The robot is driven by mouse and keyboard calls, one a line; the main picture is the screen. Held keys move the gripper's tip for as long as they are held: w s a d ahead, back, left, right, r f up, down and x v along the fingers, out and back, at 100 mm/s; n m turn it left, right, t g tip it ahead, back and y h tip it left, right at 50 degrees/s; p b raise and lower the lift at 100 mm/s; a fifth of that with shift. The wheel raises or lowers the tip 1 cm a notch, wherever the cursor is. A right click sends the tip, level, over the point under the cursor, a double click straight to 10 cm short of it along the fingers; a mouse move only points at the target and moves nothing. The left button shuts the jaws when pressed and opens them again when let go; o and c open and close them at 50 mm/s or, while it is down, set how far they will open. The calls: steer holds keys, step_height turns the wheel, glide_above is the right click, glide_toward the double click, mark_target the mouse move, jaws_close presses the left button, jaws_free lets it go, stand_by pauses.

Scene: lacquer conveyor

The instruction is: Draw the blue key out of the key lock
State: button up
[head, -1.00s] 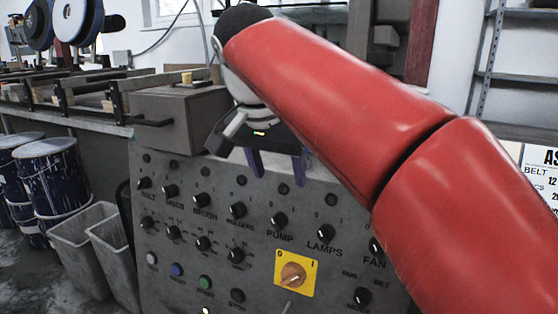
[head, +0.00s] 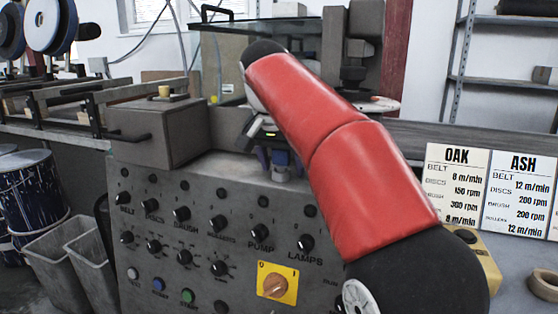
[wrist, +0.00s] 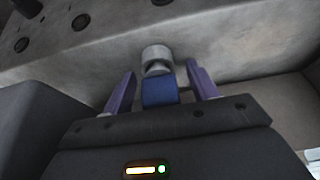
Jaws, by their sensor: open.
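The blue key (wrist: 160,91) shows in the wrist view, with its near end between my fingers. It sits in the key lock (wrist: 157,54), a pale grey cylinder standing on the grey console surface. My gripper (wrist: 161,70) is open, with one purple finger on each side of the key and a visible gap on both sides. In the head view my gripper (head: 280,162) is over the top of the console, with the small blue key (head: 280,157) and the lock (head: 282,174) between its fingers. The key's inserted part is hidden in the lock.
The console panel (head: 205,228) carries several black knobs and a yellow-plated switch (head: 276,284). A grey box (head: 158,133) stands left of my gripper. OAK and ASH cards (head: 488,192) stand at the right. Bins (head: 75,262) and drums are at the lower left.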

steer(key=c, duration=0.9)
steer(key=o, duration=0.9)
